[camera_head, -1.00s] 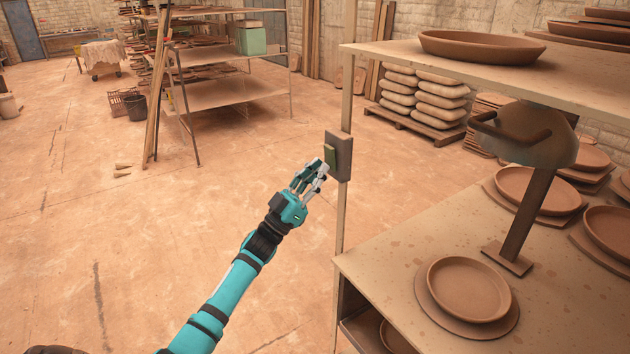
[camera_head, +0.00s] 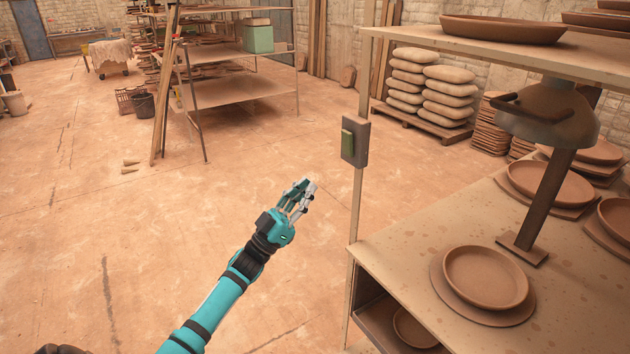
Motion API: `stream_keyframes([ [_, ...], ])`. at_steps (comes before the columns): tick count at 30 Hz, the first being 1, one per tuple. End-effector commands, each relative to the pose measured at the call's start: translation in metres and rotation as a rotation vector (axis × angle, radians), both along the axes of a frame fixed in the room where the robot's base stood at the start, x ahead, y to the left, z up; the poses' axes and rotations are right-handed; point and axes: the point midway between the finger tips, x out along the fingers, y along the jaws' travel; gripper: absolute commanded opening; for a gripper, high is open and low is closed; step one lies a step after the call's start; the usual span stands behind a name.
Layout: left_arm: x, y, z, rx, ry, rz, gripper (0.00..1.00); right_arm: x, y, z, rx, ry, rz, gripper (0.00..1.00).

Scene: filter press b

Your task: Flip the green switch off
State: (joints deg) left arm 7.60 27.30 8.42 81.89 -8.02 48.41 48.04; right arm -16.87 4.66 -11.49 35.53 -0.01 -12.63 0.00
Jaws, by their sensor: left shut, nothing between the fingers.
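The green switch (camera_head: 347,142) is a rocker on a dark grey plate (camera_head: 361,143), fixed to the thin front post of the shelf at the middle of the view. My left gripper (camera_head: 308,190) is shut and empty. It is below and to the left of the switch, clearly apart from it in the picture. Nothing hides the switch's front. Which way the rocker is tipped is hard to tell at this size. My right gripper is not in view.
The shelf (camera_head: 400,262) on the right holds several clay plates (camera_head: 486,277) and a dark metal press-like tool (camera_head: 548,115). Another rack (camera_head: 235,92) with leaning boards stands at the back left. The floor around my left arm is clear.

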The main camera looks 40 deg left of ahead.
Motion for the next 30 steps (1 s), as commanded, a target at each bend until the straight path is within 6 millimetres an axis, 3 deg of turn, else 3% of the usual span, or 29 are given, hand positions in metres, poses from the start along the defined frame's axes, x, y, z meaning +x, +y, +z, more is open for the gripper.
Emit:
stream_keyframes([
  [1,-0.005,0.002,-0.01,0.0,0.002,0.001,0.0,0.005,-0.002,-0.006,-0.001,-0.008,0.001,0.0],
  [6,-0.015,0.006,-0.022,0.0,0.001,0.0,0.0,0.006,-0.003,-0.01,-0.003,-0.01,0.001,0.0],
  [15,-0.017,0.007,-0.024,0.0,-0.002,-0.001,0.0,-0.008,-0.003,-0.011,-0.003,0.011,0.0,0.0],
  [26,-0.017,0.007,-0.025,0.0,0.001,0.001,0.0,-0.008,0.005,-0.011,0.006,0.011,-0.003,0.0],
  [28,-0.015,0.008,-0.032,-0.004,0.019,0.01,0.0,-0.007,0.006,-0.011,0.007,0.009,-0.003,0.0],
  [30,-0.011,0.01,-0.052,-0.01,0.066,0.037,0.0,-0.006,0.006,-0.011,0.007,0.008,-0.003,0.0],
])
